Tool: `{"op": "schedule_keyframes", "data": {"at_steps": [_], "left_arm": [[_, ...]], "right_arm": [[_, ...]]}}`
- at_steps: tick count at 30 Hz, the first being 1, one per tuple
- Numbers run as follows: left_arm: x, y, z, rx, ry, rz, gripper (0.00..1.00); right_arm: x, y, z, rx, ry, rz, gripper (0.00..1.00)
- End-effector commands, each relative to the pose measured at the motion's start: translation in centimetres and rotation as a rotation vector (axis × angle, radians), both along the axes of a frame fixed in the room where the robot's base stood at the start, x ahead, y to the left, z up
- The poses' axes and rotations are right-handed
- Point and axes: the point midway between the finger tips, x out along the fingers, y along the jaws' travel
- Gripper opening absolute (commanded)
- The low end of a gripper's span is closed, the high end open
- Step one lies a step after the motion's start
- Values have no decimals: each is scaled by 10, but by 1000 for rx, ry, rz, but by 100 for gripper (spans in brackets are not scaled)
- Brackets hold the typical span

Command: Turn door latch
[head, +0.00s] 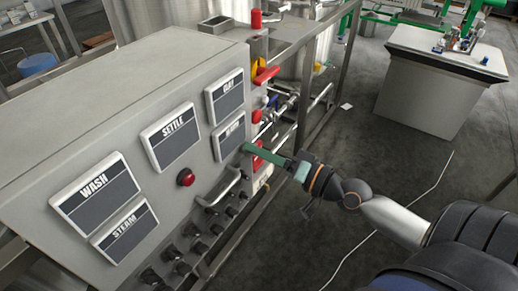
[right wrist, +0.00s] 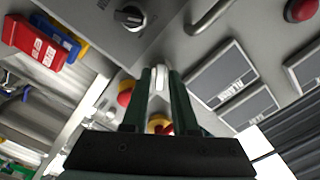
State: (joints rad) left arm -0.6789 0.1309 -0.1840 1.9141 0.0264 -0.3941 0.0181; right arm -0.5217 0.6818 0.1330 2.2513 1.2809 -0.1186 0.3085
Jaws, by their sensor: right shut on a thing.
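My right gripper (head: 248,149) has its green fingers at the right edge of the grey control cabinet's front (head: 185,75), beside the labelled plates. In the right wrist view the fingers (right wrist: 161,76) are shut on a small pale latch handle (right wrist: 160,77) that stands out from the grey panel. In the head view the fingers hide this latch. The cabinet door looks closed against its frame. My left gripper is not in view.
Labelled plates such as WASH (head: 95,193) and SETTLE (head: 170,136), a red button (head: 186,177), a bar handle (head: 218,188) and black knobs (head: 173,252) are on the cabinet. Red and yellow fittings and pipes lie right of it. A white bench (head: 425,95) stands on open floor.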

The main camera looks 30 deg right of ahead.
Motion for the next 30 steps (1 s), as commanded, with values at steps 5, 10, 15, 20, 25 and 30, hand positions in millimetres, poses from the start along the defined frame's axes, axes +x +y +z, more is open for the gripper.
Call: {"op": "schedule_keyframes", "data": {"at_steps": [5,10,15,20,25,30], "left_arm": [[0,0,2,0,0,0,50],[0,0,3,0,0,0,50],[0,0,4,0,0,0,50],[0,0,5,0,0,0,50],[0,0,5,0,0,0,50],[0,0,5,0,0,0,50]], "right_arm": [[0,-1,1,156,62,-1,0],[1,-1,0,298,121,-1,0],[1,-1,0,421,171,-1,0],[1,-1,-1,508,207,-1,0],[1,-1,-1,567,232,0,0],[1,-1,-1,600,245,0,0]]}}
